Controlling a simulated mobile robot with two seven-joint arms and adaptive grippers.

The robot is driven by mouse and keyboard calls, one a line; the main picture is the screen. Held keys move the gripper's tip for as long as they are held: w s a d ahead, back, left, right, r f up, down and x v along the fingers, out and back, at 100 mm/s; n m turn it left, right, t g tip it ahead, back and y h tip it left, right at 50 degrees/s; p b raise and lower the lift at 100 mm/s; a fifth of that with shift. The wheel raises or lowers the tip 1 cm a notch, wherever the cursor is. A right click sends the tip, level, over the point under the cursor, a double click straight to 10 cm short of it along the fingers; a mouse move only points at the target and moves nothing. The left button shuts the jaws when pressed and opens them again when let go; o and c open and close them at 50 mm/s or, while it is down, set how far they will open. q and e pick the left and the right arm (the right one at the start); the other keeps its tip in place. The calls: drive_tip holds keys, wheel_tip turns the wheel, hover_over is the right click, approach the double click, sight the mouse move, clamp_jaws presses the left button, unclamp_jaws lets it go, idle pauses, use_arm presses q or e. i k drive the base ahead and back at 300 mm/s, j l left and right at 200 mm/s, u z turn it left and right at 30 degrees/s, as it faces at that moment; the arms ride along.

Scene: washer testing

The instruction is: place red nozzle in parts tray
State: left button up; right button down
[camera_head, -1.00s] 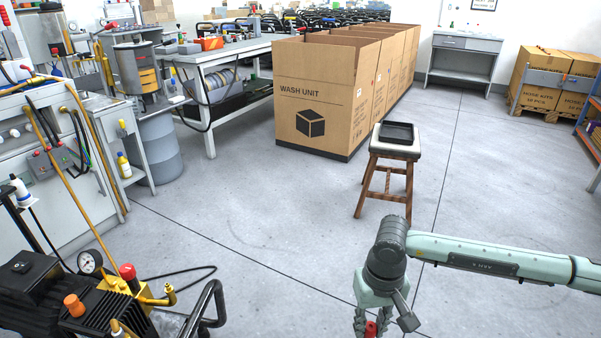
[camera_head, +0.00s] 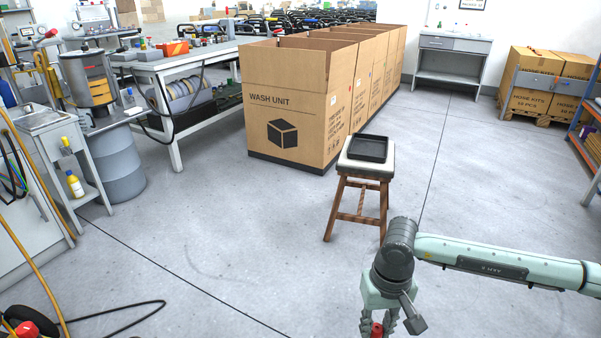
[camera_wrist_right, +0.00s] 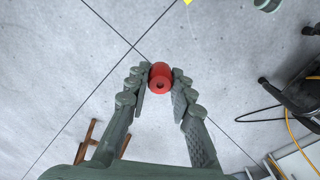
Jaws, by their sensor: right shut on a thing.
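The red nozzle (camera_wrist_right: 160,76) is held between the fingertips of my right gripper (camera_wrist_right: 160,84) in the right wrist view, with bare floor behind it. In the head view the nozzle (camera_head: 377,329) shows at the bottom edge, between the fingers of my right gripper (camera_head: 379,325), partly cut off. The parts tray (camera_head: 368,148) is black, shallow and looks empty. It lies on the pale seat of a wooden stool (camera_head: 345,170), beyond my right gripper and apart from it. My left gripper is not in view.
Large cardboard wash unit boxes (camera_head: 290,105) stand in a row behind the stool. A grey workbench (camera_head: 175,80) is at the left. A black hose (camera_head: 120,310) lies on the floor at lower left. The floor around the stool is clear.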

sight(367, 152)
drive_tip(key=i+l, duration=0.4)
drive_tip(key=i+l+z, duration=0.1)
drive_tip(key=i+l, duration=0.25)
drive_tip(key=i, duration=0.85)
drive_tip(key=i+z, duration=0.15)
drive_tip(key=i, duration=0.55)
drive_tip(key=i+j, duration=0.2)
drive_tip(key=i, duration=0.2)
drive_tip(key=i+j, duration=0.2)
drive_tip(key=i, duration=0.2)
